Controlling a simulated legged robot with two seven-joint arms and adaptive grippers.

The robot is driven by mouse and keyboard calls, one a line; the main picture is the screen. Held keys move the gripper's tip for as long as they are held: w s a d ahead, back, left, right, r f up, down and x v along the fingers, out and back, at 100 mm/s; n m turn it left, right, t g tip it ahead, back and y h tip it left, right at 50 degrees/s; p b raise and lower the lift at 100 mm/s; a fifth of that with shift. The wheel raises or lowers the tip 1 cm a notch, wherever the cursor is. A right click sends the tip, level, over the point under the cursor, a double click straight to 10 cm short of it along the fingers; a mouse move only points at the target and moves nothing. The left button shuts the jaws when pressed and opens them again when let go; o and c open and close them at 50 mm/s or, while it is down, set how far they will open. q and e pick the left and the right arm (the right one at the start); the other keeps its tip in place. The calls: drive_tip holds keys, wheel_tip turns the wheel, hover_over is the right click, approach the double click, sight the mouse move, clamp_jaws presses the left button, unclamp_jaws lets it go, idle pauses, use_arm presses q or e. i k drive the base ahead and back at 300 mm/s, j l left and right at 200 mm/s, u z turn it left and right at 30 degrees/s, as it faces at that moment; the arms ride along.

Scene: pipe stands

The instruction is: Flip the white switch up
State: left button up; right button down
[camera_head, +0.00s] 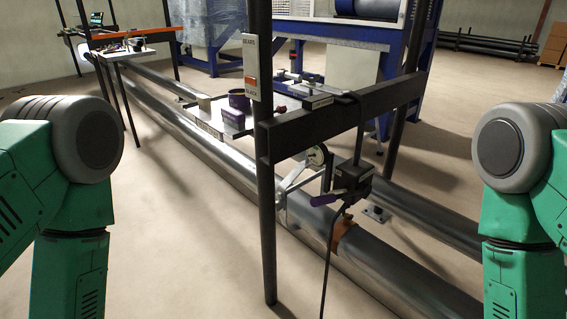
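I cannot clearly make out a white switch. A dark box-shaped device (351,178) hangs below the black crossbar, with a cable running down from it. Beside it are a round dial-like part (317,156), a pale angled bracket (296,181) and a purple-handled lever (328,199). A white plate (250,68) with dark lettering and an orange patch is fixed to the black post. My green and grey arms show at the left and right edges. Neither gripper is in view, so their state is hidden.
A black post (265,200) and crossbar (340,116) stand in front of me. Long metal pipes (380,268) run diagonally along the floor behind them. A shelf with small items stands behind the post, and blue machinery (350,45) farther back. Bare floor (180,240) lies left.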

sight(340, 192)
drive_tip(key=i+l+u, duration=0.6)
drive_tip(key=l+u, duration=0.15)
